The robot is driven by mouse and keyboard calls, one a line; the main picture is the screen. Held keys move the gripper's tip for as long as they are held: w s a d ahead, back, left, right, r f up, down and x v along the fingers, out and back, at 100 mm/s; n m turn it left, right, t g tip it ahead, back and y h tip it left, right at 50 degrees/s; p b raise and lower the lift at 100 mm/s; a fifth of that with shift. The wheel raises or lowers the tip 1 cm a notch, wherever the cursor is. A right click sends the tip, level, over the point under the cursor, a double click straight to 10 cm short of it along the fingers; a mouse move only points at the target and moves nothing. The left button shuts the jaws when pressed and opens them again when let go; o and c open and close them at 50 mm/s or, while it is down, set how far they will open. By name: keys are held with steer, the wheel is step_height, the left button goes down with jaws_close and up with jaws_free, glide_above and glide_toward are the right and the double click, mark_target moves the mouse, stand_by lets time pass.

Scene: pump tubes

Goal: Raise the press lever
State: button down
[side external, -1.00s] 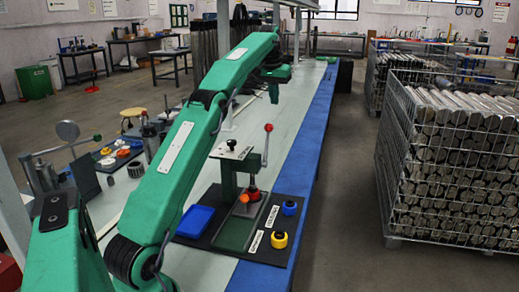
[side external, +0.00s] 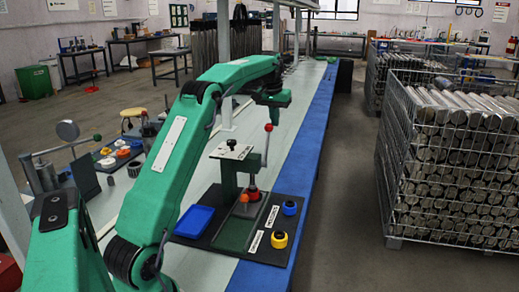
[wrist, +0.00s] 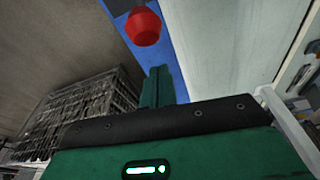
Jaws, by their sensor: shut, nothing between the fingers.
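The press (side external: 232,165) is a green stand with a pale top plate, standing on a dark board. Its lever (side external: 265,148) is a thin metal rod on the press's right side, nearly upright, with a red ball knob (side external: 268,127) at its top. My gripper (side external: 273,118) is shut and empty, pointing down just above the knob in the side view. In the wrist view the red knob (wrist: 146,27) shows at the top, beyond my shut green fingers (wrist: 157,85), with a gap in the picture. Whether they touch is unclear in the side view.
A blue tray (side external: 194,221) lies left of the press. Yellow (side external: 279,239) and blue (side external: 290,208) round parts sit on the board's right. The blue bench edge (side external: 300,180) is clear. A wire crate of metal bars (side external: 455,150) stands on the floor at right.

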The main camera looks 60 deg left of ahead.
mark_target(270, 126)
steer(key=shift+s+d+r, duration=0.2)
steer(key=shift+s+d, duration=0.65)
steer(key=shift+s, duration=0.3)
steer(key=shift+s+d, duration=0.1)
steer(key=shift+s+d+r+t+y, duration=0.5)
steer(key=shift+s+d+r+t, duration=0.1)
steer(key=shift+s+d+t, duration=0.2)
steer(key=shift+s+d+r+t+y, duration=0.2)
steer(key=shift+s+d+t+y, duration=0.05)
steer(key=shift+s+d+t, duration=0.2)
steer(key=shift+s+d+r+t+y, duration=0.15)
steer(key=shift+s+d+t+y, duration=0.1)
steer(key=shift+s+d+t, duration=0.2)
steer(key=shift+s+d, duration=1.15)
